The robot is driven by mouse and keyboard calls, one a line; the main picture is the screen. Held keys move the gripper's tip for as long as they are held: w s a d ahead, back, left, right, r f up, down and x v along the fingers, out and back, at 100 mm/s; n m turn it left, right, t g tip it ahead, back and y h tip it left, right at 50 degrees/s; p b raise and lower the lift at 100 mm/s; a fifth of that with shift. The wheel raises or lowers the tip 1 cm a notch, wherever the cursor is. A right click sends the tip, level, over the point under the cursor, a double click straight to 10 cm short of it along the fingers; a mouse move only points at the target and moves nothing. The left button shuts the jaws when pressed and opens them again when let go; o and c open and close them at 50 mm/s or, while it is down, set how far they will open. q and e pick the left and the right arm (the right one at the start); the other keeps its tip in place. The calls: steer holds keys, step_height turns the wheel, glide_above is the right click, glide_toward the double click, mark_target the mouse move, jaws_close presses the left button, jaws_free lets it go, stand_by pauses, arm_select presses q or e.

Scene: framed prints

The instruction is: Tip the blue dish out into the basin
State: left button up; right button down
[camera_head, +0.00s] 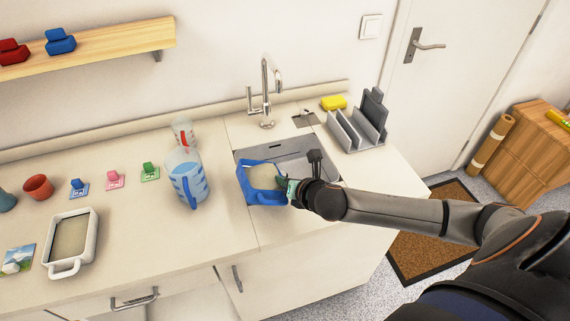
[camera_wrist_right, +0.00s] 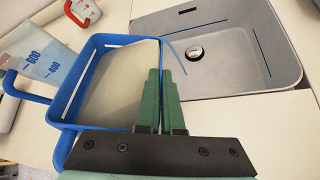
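The blue dish (camera_head: 242,184) is at the left front part of the grey basin (camera_head: 292,157), overlapping its edge. It holds pale beige contents, which also show inside the dish in the right wrist view (camera_wrist_right: 112,85). The contents lie toward the basin side, with bare blue wall at the left, so the dish looks tilted. My right gripper (camera_head: 289,189) is closed on the dish's right side; its green fingers (camera_wrist_right: 158,75) are close together at the rim. The basin (camera_wrist_right: 245,75) looks empty around its drain. My left gripper is not in view.
A measuring jug (camera_head: 187,178) with blue markings stands left of the dish, near a clear cup (camera_head: 183,132). The tap (camera_head: 265,93) rises behind the basin. A grey rack (camera_head: 358,130) and yellow sponge (camera_head: 333,102) are at right. A white dish (camera_head: 71,243) lies far left.

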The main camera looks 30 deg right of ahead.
steer(key=shift+w+d+f+m+y, duration=0.15)
steer(key=shift+d+f+m+y, duration=0.15)
steer(key=shift+d, duration=0.2)
steer(key=shift+w+d+f+m+y, duration=0.1)
steer(key=shift+w+d+m+y, duration=0.1)
steer(key=shift+d+y, duration=0.25)
stand_by(0.7)
steer(key=shift+w+d+r+m+g+y, duration=0.1)
steer(key=shift+d+r+m+g+y, duration=0.2)
steer(key=shift+d+m+g+y, duration=0.15)
stand_by(1.0)
steer(key=shift+w+d+r+m+y, duration=0.1)
steer(key=shift+d+r+m+y, duration=0.25)
steer(key=shift+m+y, duration=0.45)
stand_by(1.2)
steer(key=shift+g+b, duration=0.25)
steer(key=shift+b, duration=0.2)
steer(key=shift+d+y+b, duration=0.1)
steer(key=shift+y+b, duration=0.3)
steer(key=shift+b, duration=0.1)
steer(key=shift+p, duration=0.5)
stand_by(1.6)
